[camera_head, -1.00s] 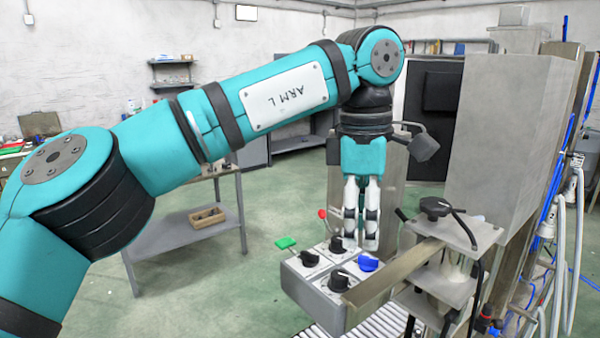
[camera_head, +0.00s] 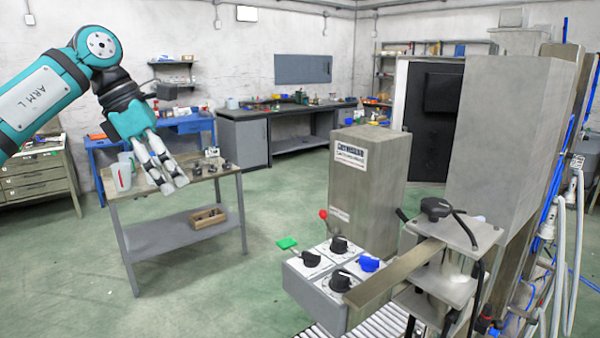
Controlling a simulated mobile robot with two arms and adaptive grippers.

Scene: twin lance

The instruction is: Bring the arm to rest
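My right arm and gripper are not in view.
A control box (camera_head: 318,297) with black and blue knobs, a green switch and a red-tipped lever stands at lower centre. Behind it is a grey cabinet (camera_head: 372,185). A table (camera_head: 150,240) holds pitchers and small parts. Green floor is clear between table and box.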

